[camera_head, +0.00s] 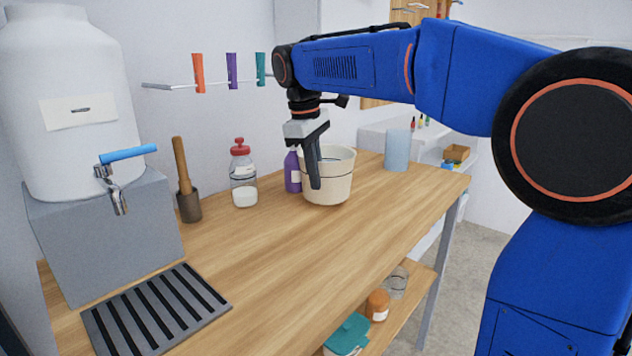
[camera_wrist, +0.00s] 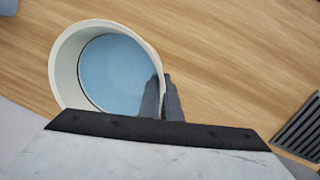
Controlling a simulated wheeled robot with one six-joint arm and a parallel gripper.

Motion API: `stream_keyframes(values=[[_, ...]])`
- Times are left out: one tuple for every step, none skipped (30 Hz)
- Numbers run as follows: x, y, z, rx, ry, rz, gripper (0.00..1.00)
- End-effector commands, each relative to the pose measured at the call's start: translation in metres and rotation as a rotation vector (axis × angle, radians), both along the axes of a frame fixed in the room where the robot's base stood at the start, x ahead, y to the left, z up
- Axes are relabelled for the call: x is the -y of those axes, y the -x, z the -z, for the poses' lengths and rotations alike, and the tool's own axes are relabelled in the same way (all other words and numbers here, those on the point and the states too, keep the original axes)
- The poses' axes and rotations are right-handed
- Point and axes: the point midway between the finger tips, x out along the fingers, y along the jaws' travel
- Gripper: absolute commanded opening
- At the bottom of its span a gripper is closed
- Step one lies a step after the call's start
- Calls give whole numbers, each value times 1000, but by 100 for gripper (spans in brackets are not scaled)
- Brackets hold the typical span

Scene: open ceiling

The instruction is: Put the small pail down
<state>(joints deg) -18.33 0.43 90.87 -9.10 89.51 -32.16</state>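The small pail (camera_head: 335,190) is cream-coloured, with a dark line below its rim, and stands upright at the worktop. Its base looks level with the wood, but I cannot tell whether it touches or hangs just above it. In the wrist view the pail (camera_wrist: 66,70) has a flat blue surface inside, like liquid. My gripper (camera_head: 314,184) points down at the pail's near-left wall. In the wrist view its fingers (camera_wrist: 163,90) are close together, one inside and one outside the rim, shut on the wall.
A purple bottle (camera_head: 292,172) stands just behind the pail, with a red-topped jar (camera_head: 243,180) and a mortar with pestle (camera_head: 188,205) further left. A translucent blue cylinder (camera_head: 397,150) stands to the right. A drip grate (camera_head: 155,312) lies front left. The front middle worktop (camera_head: 290,250) is clear.

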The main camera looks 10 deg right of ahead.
Motion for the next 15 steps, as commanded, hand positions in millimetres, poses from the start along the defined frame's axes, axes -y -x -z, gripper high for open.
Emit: stream_keyframes(values=[[0, 1, 6, -1, 1, 0, 0], [0, 1, 8, -1, 1, 0, 0], [0, 0, 11, 1, 1, 0, 0], [0, 0, 13, 1, 0, 0, 0], [0, 0, 14, 1, 0, 0, 0], [0, 0, 14, 1, 0, 0, 0], [0, 0, 14, 1, 0, 0, 0], [0, 0, 14, 2, 1, 0, 0], [0, 0, 14, 1, 0, 0, 0], [0, 0, 14, 1, 0, 0, 0], [0, 0, 14, 1, 0, 0, 0], [0, 0, 14, 1, 0, 0, 0], [0, 0, 14, 1, 0, 0, 0], [0, 0, 15, 1, 0, 0, 0], [0, 0, 16, 1, 0, 0, 0]])
